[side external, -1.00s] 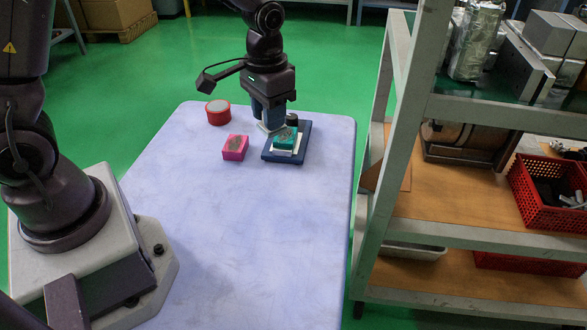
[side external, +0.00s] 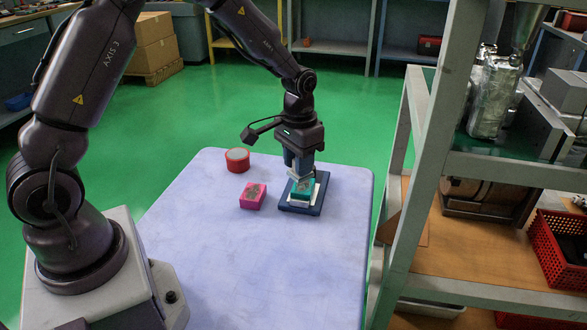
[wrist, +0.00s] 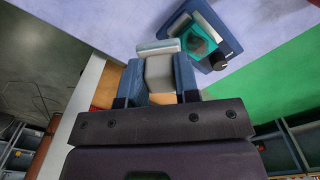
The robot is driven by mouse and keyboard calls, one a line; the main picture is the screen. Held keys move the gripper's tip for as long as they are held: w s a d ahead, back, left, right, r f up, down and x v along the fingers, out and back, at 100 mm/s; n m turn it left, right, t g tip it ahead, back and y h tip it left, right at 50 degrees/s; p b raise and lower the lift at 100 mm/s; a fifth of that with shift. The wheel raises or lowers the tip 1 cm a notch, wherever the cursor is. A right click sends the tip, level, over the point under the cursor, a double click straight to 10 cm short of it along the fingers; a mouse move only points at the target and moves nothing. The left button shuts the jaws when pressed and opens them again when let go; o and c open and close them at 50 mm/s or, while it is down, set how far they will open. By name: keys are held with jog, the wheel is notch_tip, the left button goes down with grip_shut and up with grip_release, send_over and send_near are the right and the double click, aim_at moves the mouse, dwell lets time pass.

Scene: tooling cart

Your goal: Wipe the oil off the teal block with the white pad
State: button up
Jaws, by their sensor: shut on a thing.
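The teal block (side external: 302,190) has a darker patch on its top and sits on a white layer on a dark blue tray (side external: 313,208). In the wrist view the teal block (wrist: 197,36) lies to the right of the fingertips. My gripper (side external: 298,170) points down just behind the block. In the wrist view my gripper (wrist: 159,75) is shut on the grey grip of the white pad (wrist: 158,49). The pad's edge is close beside the block; I cannot tell whether they touch. My gripper hides part of the tray's far side.
A pink block (side external: 252,197) with a dark stain stands left of the tray. A red round container (side external: 237,161) is farther back. A dark knob (wrist: 222,48) stands on the tray. A shelf rack (side external: 405,200) rises at the right. The table's front (side external: 240,270) is clear.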

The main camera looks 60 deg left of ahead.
send_over(308, 188)
jog(key=f, duration=0.1)
jog(key=m, duration=0.1)
jog(key=shift+w+a+f, duration=0.1)
jog(key=shift+w+f, duration=0.1)
jog(key=shift+f, duration=1.55)
jog(key=shift+w+a+f, duration=0.1)
jog(key=shift+w+f, duration=0.05)
jog(key=shift+f, duration=1.6)
jog(key=shift+s+a+f, duration=0.1)
jog(key=shift+a+f, duration=0.1)
jog(key=shift+c, duration=0.2)
jog(key=shift+s+a+f, duration=0.1)
jog(key=shift+s+a, duration=0.2)
jog(key=shift+s, duration=0.05)
jog(key=shift+s+a, duration=0.9)
jog(key=shift+s, duration=0.1)
jog(key=w+d, duration=0.3)
jog(key=shift+s+d, duration=0.2)
jog(key=shift+s, duration=0.1)
jog(key=s+a, duration=0.2)
jog(key=a, duration=0.1)
jog(key=shift+s, duration=0.4)
jog(key=shift+w+d, duration=1.45)
jog(key=shift+w, duration=0.05)
notch_tip(308, 188, up, 8)
